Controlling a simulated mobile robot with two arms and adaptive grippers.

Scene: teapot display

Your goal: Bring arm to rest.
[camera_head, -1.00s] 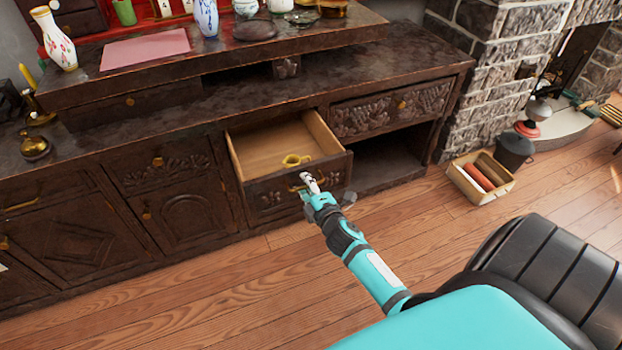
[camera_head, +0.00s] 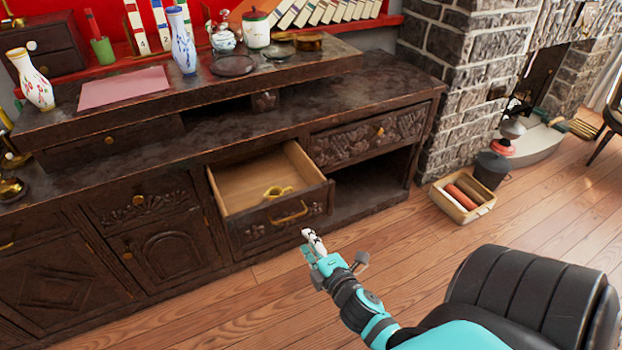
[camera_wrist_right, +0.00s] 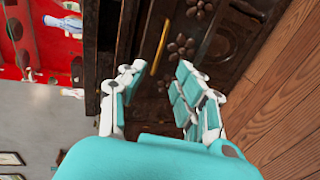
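My right gripper (camera_head: 309,238) is in front of the cabinet, just below and apart from the open drawer (camera_head: 246,229). In the right wrist view its two fingers stand apart with nothing between them, so the right gripper (camera_wrist_right: 156,76) is open and empty. The drawer's brass handle (camera_head: 289,213) is free, and a golden handle (camera_wrist_right: 160,47) shows beyond the fingers in the wrist view. A yellow object (camera_head: 278,191) lies inside the drawer; it looks like a small cup or ring. My left gripper is not in view.
The dark carved cabinet (camera_head: 165,150) carries vases and jars on top. An open compartment is right of the drawer. A box with rolls (camera_head: 463,198) and a dark bucket (camera_head: 491,168) stand by the stone fireplace. The wooden floor (camera_head: 240,315) before the cabinet is clear.

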